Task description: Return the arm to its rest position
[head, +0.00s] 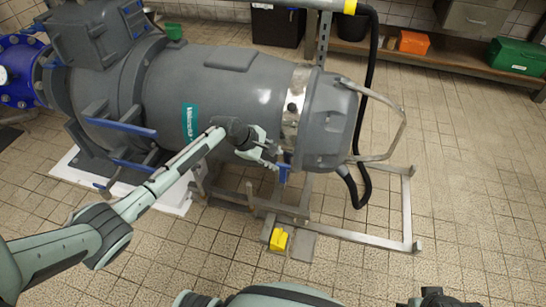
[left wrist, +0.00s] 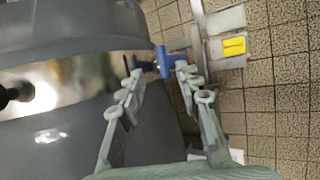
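My left arm reaches in from the left in the head view. Its gripper (head: 277,158) is in front of the lower right part of the big grey pump (head: 215,85), close to a small blue handle (head: 284,173). In the left wrist view the two fingers of the left gripper (left wrist: 158,72) stand apart with a gap between them. The blue handle (left wrist: 162,62) shows at the fingertips; whether a finger touches it I cannot tell.
A metal frame (head: 408,205) stands on the tiled floor at the right, with a yellow pedal (head: 279,240) below the handle. A black hose (head: 368,110) hangs by the pump's end. A shelf with a green box (head: 516,56) is at the back right.

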